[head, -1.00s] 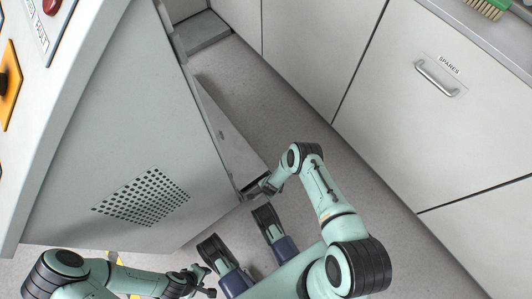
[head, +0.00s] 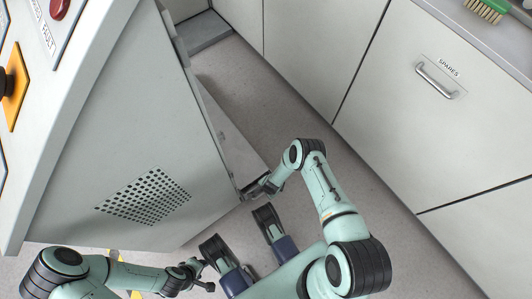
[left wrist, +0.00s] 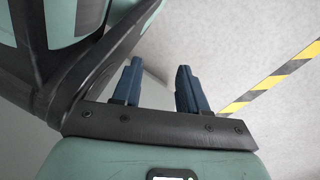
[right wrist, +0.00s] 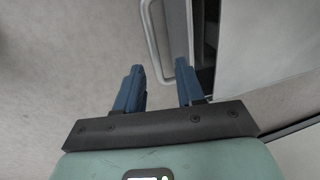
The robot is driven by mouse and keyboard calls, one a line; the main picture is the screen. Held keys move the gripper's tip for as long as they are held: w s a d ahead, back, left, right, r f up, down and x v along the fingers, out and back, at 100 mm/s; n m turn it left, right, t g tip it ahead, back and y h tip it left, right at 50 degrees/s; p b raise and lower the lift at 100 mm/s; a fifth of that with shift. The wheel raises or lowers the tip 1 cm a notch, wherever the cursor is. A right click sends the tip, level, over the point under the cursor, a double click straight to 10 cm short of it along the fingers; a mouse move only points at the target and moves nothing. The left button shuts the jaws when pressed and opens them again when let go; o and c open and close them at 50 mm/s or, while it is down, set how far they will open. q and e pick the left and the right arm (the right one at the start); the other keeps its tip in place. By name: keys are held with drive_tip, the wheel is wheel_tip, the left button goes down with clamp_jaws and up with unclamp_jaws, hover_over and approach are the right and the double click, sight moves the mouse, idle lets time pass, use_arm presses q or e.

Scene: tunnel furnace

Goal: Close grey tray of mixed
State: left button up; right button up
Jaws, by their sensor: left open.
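A long grey tray (head: 228,130) stands pulled out from the right side of the grey cabinet in the head view. No label on it is readable. In the right wrist view, a pale bar handle (right wrist: 155,42) rises beside a dark opening (right wrist: 205,45). My right gripper (head: 250,190) is at the tray's near end; its fingers (right wrist: 160,65) look open, with the handle's lower end between or just beyond the tips. Contact cannot be told. My left gripper (head: 207,277) is low, left of the tray, over the floor; its fingers (left wrist: 158,65) are open and empty.
The cabinet (head: 110,130) with a perforated vent stands left, with a control panel (head: 30,90) above. A drawer front marked SPARES (head: 420,110) lies right, shut, with a green brush (head: 487,8) on its counter. Floor (head: 275,100) between is clear. Yellow-black tape (left wrist: 275,80) marks the floor.

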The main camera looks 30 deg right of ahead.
use_arm(q)
drive_tip(key=w+d+r+t+p, duration=0.2)
drive_tip(key=w+r+p, duration=0.2)
drive_tip(key=w+r, duration=0.2)
drive_tip(key=shift+r+m, duration=0.3)
drive_tip(key=shift+r, duration=0.6)
use_arm(e)
wheel_tip(320, 180, up, 11)
drive_tip(key=s, duration=0.2)
drive_tip(key=shift+d+r, duration=0.1)
